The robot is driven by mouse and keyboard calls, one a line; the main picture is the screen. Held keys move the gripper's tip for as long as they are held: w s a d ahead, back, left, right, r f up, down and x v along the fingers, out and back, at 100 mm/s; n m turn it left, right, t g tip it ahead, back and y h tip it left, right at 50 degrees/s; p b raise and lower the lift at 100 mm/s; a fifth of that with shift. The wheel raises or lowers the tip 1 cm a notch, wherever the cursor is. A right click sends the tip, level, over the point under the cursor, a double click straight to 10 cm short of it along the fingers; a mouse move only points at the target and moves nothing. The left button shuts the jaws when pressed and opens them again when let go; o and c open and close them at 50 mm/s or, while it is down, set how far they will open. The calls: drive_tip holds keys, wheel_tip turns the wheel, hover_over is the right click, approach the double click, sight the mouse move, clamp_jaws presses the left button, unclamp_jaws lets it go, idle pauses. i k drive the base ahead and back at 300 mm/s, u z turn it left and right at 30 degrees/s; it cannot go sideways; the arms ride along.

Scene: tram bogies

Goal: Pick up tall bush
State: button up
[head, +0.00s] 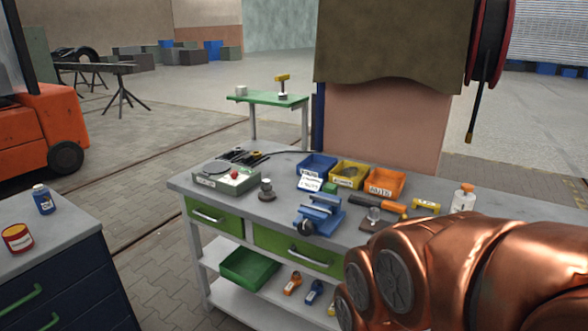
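I cannot tell for certain which thing is the tall bush. A small dark grey stepped round piece (266,190) stands upright on the grey workbench (232,205), right of a pale green box. A short light grey cylinder (241,90) stands on the small green table (265,98) behind the workbench. My copper-coloured arm fills the lower right of the head view and hides part of the workbench. My gripper is out of view.
Blue (317,167), yellow (348,175) and orange (384,183) bins line the workbench's back. A blue vice (319,214) stands in front. A spray bottle (463,198) is at right. A dark cabinet (70,290) and orange vehicle (45,130) stand left.

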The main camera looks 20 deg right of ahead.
sight(347, 172)
drive_tip(key=i, duration=1.65)
drive_tip(key=z, duration=0.35)
